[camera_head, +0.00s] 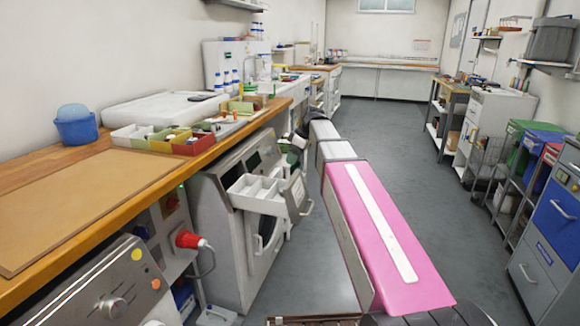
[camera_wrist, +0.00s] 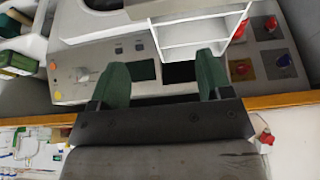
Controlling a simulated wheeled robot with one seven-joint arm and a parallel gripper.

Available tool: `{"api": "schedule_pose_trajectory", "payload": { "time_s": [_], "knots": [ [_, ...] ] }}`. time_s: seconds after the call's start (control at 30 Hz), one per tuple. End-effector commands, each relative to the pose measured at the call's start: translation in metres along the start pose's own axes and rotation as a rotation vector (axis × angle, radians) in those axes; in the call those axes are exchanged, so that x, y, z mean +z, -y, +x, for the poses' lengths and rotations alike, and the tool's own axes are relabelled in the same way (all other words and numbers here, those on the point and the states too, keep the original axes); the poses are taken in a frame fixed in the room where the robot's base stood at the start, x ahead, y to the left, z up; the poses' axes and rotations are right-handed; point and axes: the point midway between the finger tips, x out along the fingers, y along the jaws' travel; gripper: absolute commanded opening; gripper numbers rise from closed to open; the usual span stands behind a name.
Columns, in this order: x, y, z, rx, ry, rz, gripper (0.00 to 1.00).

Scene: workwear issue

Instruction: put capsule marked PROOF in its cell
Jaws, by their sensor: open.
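No capsule with a readable PROOF mark can be made out. A white divided tray (camera_head: 256,191) with several cells stands out in front of the appliance below the counter edge. The cells that show look empty. The tray also shows in the wrist view (camera_wrist: 194,32), beyond my fingers. My gripper (camera_wrist: 162,82) has its two green fingers wide apart, with nothing between them. In the head view my gripper is small and partly hidden near the counter's front edge, behind the tray.
On the wooden counter (camera_head: 60,232) stand white (camera_head: 131,137), yellow (camera_head: 169,139) and red (camera_head: 194,144) bins with small items. A blue tub (camera_head: 76,126) is at the left. A red plug (camera_head: 190,240) sticks out below the counter.

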Motion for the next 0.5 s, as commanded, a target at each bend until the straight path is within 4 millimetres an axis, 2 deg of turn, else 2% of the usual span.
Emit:
{"api": "schedule_pose_trajectory", "payload": {
  "time_s": [0.03,0.2,0.5],
  "knots": [
    [0.000,-0.001,-0.008,0.002,-0.001,0.000,0.72],
    [0.000,0.000,-0.023,0.000,-0.001,0.000,0.72],
    [0.000,0.000,-0.028,0.000,0.000,0.000,0.72]
  ]
}}
